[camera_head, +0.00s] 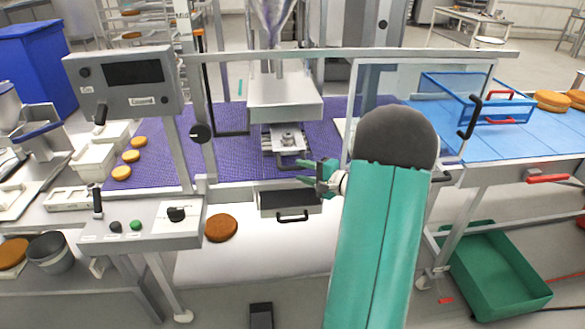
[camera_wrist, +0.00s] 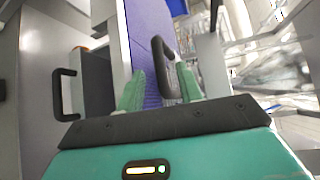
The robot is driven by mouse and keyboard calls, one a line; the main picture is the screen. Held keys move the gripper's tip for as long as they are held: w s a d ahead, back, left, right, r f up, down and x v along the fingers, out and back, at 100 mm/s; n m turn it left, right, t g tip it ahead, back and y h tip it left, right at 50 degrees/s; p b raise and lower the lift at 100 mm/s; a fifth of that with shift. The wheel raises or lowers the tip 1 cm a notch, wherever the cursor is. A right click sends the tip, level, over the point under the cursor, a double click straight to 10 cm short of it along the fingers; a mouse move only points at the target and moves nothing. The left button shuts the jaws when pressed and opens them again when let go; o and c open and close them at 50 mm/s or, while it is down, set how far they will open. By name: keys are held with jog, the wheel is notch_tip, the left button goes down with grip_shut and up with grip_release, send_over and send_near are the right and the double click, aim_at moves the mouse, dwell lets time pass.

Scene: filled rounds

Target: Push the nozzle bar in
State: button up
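The nozzle bar (camera_head: 287,138) is a light metal block with a black front handle (camera_head: 292,163), sitting below the hopper's square housing (camera_head: 285,97). It sticks out toward me over the purple belt. My gripper (camera_head: 306,173) is just right of and in front of that handle. In the wrist view my two green fingers (camera_wrist: 160,72) stand apart and hold nothing. A black handle (camera_wrist: 158,62), seemingly the bar's, shows between the fingertips. I cannot tell whether a finger touches it. The bar's body is not clear in the wrist view.
A drawer-like box (camera_head: 290,202) with a black handle sits below the belt; its handle (camera_wrist: 58,95) seems to show at left in the wrist view. A round cake (camera_head: 221,228) lies on the white surface below. A clear guard (camera_head: 375,90) stands right of the hopper.

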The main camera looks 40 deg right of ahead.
aim_at(296, 169)
jog(key=shift+x, duration=2.15)
grip_shut()
